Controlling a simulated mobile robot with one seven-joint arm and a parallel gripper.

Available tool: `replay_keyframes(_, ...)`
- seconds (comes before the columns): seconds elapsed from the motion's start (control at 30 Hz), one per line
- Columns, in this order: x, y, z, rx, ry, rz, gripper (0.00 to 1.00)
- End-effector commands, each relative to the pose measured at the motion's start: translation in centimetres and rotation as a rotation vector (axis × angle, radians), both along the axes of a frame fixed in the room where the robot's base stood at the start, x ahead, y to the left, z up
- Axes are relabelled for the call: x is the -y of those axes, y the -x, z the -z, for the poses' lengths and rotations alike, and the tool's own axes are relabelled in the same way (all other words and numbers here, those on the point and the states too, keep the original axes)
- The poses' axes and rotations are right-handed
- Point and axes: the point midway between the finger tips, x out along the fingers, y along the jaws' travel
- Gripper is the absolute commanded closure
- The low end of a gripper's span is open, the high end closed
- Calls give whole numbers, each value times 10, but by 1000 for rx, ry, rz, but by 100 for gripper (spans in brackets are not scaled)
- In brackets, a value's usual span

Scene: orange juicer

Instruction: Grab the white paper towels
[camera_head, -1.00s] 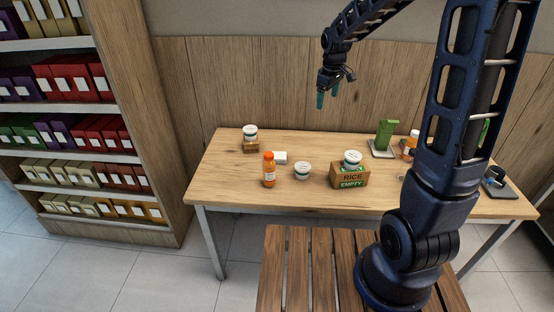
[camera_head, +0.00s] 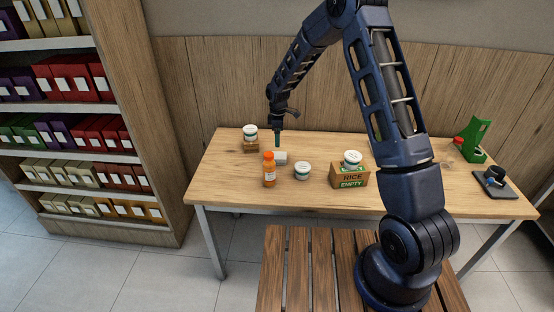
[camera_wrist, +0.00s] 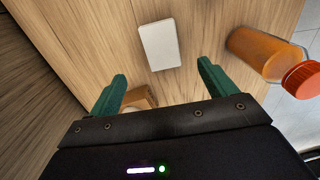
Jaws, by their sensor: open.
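The white paper towels look like a small white block (camera_head: 281,157) lying on the table, behind and right of the orange bottle. In the wrist view the white block (camera_wrist: 159,45) lies beyond the fingertips, roughly centred between them. My gripper (camera_head: 278,141) is above and just behind the block, pointing down. In the wrist view its two green fingers (camera_wrist: 160,78) are spread apart with nothing between them.
The orange bottle (camera_head: 269,170) stands close by the block, and on the right in the wrist view (camera_wrist: 262,52). A white tub (camera_head: 302,170) stands to the right. Another tub (camera_head: 250,132) sits on a wooden block (camera_head: 251,147) at left. A rice box (camera_head: 350,177) carries a tub (camera_head: 352,159).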

Motion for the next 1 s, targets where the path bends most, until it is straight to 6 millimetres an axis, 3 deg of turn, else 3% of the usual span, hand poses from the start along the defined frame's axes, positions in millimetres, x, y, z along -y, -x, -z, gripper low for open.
replay_keyframes(0.23, -3, 1, 19, -5, 2, -11, 16)
replay_keyframes(0.5, -3, 0, 55, -4, 1, -10, 16)
replay_keyframes(0.77, -4, 1, 72, -3, 1, -10, 16)
replay_keyframes(1.0, -4, 3, 104, -5, 2, -9, 16)
